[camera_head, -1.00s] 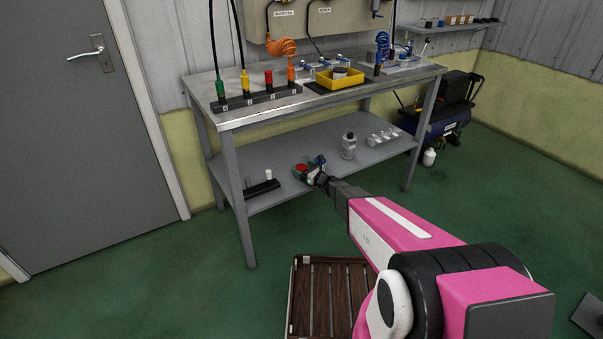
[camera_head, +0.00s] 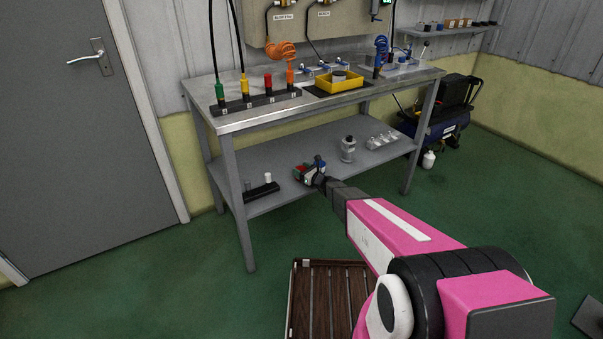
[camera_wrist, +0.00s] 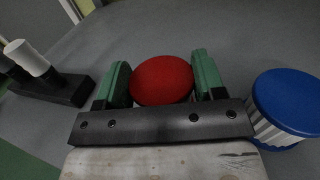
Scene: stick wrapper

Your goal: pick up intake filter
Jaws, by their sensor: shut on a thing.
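My gripper (camera_wrist: 162,85) has green fingers on both sides of a round red-topped thing (camera_wrist: 161,80) and is shut on it. The red-topped thing looks like an intake filter, but its sides are hidden by the gripper. A second filter (camera_wrist: 285,110), with a blue cap and pale pleated sides, stands close to the right of the gripper. In the head view, my gripper (camera_head: 310,172) is at the lower shelf of the bench, with the blue-capped filter just beyond it. I cannot tell if the held thing is clear of the shelf.
The grey lower shelf (camera_head: 280,196) also bears a black holder (camera_head: 262,192) with a white and a grey cylinder, left of the gripper. A grey bottle (camera_head: 348,149) and a clear tray (camera_head: 382,139) stand to the right. The bench top (camera_head: 232,125) is above.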

